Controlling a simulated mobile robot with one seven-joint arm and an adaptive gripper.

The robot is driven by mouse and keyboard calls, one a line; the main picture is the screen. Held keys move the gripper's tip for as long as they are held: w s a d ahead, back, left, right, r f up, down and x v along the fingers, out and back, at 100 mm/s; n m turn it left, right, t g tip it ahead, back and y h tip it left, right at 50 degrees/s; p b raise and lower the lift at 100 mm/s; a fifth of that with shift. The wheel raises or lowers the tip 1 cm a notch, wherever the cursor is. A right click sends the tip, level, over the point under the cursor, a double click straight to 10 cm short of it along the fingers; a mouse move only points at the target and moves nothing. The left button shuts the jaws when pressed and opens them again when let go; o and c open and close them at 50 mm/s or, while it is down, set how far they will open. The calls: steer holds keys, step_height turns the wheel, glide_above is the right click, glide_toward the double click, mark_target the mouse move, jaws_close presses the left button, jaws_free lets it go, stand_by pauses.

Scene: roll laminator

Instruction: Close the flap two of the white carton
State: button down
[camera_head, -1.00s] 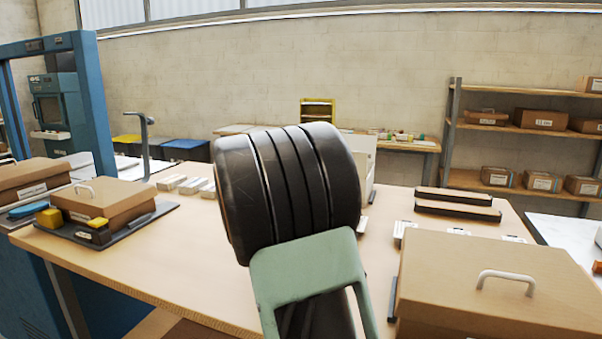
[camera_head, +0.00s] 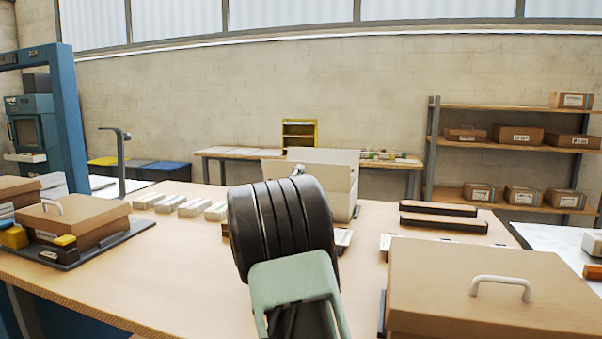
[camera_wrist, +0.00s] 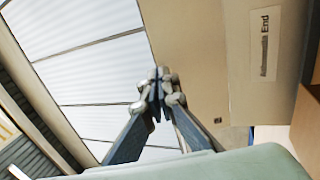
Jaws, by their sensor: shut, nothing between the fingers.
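The white carton (camera_head: 345,200) stands on the table behind my arm, its lower left part hidden. A pale upright panel (camera_head: 325,157) rises at its top and looks like a raised flap; I cannot tell which flap it is. My gripper (camera_head: 298,170) shows only as a small tip above my dark wrist, in front of that panel; contact cannot be told. In the wrist view, my gripper (camera_wrist: 158,78) has its fingertips together and empty. A pale panel with an "End" label (camera_wrist: 264,45) lies to their right, apparently the carton's side.
A large brown box with a handle (camera_head: 490,285) fills the near right. Two dark bars (camera_head: 440,215) lie behind it. White blocks (camera_head: 180,204) lie left of my arm. Another handled box (camera_head: 75,220) sits on a dark tray at left. Bare tabletop (camera_head: 170,270) lies between.

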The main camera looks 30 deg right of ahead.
steer(key=shift+x, duration=1.25)
steer(key=shift+r+p, duration=0.15)
steer(key=shift+p, duration=0.2)
steer(key=shift+w+d+p, duration=0.1)
steer(key=shift+p, duration=0.6)
